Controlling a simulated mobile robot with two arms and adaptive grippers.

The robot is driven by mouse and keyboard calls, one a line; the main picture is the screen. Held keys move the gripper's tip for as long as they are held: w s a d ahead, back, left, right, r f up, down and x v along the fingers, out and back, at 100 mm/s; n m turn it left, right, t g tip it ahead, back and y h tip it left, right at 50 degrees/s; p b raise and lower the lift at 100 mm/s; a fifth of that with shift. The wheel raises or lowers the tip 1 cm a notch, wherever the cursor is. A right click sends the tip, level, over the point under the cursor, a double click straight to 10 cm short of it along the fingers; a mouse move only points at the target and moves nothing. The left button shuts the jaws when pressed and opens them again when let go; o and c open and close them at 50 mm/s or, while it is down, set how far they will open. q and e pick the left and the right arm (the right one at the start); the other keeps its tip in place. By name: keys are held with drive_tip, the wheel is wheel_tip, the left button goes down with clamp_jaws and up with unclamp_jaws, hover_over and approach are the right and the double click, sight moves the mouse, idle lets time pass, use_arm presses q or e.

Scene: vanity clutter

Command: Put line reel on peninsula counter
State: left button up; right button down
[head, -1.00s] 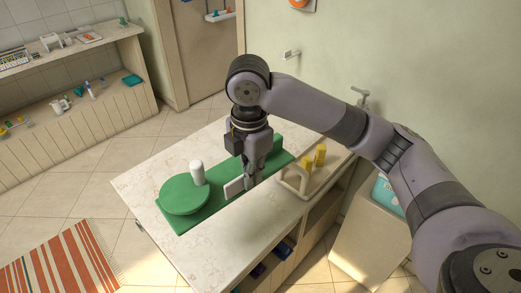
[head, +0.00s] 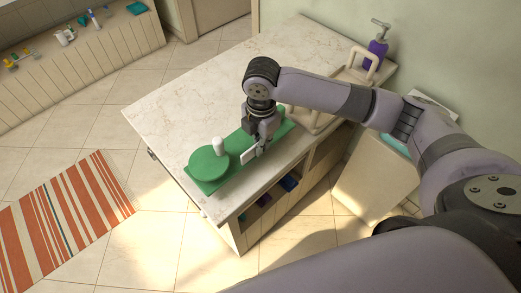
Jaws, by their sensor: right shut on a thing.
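The line reel (head: 209,164) is a long green board with a round green disc and an upright white knob at its left end. It is over the near right part of the pale marble peninsula counter (head: 190,97), with the disc close to the front edge. I cannot tell whether its underside touches the counter. My right gripper (head: 262,143) comes down from above and is shut on the reel around the middle of its board, hiding part of it. A white flat piece shows beside the fingers. My left gripper is not in view.
A tan frame-like holder (head: 318,122) stands right of the reel, partly behind my arm. A purple pump bottle (head: 378,47) stands at the counter's far right corner. The counter's left and back areas are clear. A striped rug (head: 62,218) lies on the floor.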

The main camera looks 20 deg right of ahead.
drive_tip(key=shift+f, duration=2)
drive_tip(key=c, duration=2.2)
unclamp_jaws()
drive_tip(key=shift+f, duration=0.15)
drive_tip(key=shift+c, duration=0.2)
drive_tip(key=o, duration=0.5)
drive_tip(key=shift+c, duration=0.2)
wheel_tip(320, 180, up, 12)
drive_tip(key=shift+s+r+b, duration=0.15)
drive_tip(key=shift+r+b, duration=0.05)
drive_tip(key=shift+b, duration=0.1)
